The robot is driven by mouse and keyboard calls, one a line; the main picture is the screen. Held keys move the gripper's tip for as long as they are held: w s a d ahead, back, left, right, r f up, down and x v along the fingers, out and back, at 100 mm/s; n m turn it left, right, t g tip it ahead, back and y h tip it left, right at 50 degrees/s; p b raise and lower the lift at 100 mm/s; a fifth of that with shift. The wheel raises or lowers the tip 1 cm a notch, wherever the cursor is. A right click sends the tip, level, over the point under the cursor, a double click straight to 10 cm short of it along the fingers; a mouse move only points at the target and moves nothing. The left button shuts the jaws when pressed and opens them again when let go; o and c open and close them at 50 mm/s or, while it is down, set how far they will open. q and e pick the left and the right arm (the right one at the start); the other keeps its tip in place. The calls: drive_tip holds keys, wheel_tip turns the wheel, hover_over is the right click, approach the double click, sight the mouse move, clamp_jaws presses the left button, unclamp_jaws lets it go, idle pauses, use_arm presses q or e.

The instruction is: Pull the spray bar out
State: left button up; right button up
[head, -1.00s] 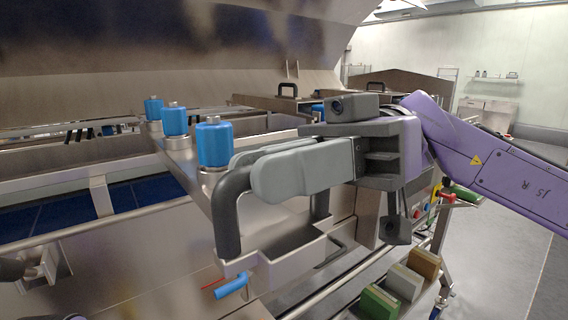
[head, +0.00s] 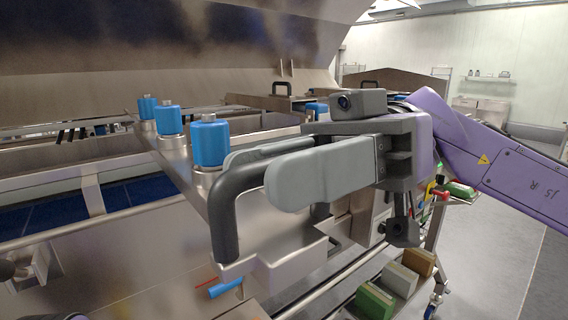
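The spray bar (head: 178,150) is a metal bar with several blue nozzle caps (head: 210,143) on top. It runs from the tunnel's inside towards me. A dark looped handle (head: 223,225) stands at its near end. My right gripper (head: 258,172) comes in from the right, with its two grey fingers on either side of the handle's upper rail. The fingers look spread, with the rail between them; the near finger hides part of it. Contact with the rail cannot be told. My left gripper is not in view.
A blue spout (head: 226,287) sticks out below the handle. Blue belt (head: 55,213) shows at left behind a metal rail. Green and brown boxes (head: 375,300) sit low at right by a trolley. Grey floor (head: 485,280) is clear at right.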

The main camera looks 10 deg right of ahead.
drive_tip(key=b+v, duration=0.1)
drive_tip(key=v, duration=0.9)
drive_tip(key=shift+w+d, duration=0.15)
drive_tip(key=shift+d, duration=0.1)
idle(1.0)
